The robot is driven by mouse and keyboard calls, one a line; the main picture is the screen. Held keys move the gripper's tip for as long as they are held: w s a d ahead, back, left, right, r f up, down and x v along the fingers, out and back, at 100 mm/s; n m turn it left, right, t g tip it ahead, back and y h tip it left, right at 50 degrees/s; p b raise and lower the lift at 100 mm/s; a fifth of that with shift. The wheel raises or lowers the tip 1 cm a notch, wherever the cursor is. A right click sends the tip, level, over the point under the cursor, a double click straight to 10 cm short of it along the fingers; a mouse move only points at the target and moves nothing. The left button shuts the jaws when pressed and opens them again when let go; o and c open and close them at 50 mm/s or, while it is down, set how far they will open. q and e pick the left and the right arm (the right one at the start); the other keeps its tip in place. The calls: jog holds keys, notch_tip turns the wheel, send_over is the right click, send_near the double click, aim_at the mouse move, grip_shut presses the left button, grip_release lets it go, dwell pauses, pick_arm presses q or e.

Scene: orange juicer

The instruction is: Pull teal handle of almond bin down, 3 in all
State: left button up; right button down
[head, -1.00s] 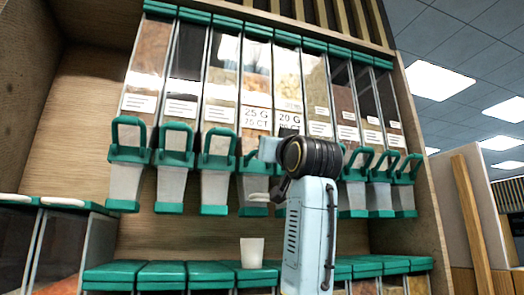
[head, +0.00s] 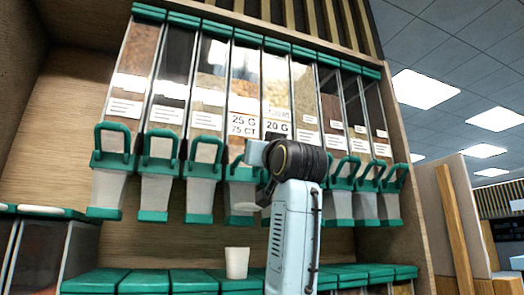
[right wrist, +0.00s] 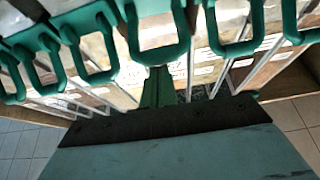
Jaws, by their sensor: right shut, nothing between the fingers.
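A row of clear bins with teal handles hangs on a wooden rack. No bin is labelled almond. A bin of tan pieces (head: 245,72) carries a "25 G 75 CT" label, and its teal handle (head: 237,171) is partly hidden by my right arm. My left gripper is not in view.
A white cup (head: 237,262) stands on the teal lids of the lower bins, below the labelled bin. More teal handles (head: 204,150) flank it closely on both sides. A wooden side panel (head: 65,125) closes the left; open room lies to the right.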

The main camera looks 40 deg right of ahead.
jog(key=r+b+v, duration=0.1)
jog(key=b+v, duration=0.1)
jog(key=v, duration=0.7)
jog(key=shift+s+a+r+b, duration=0.15)
jog(key=shift+s+a+b, duration=0.2)
jog(key=shift+s, duration=0.3)
dwell(0.5)
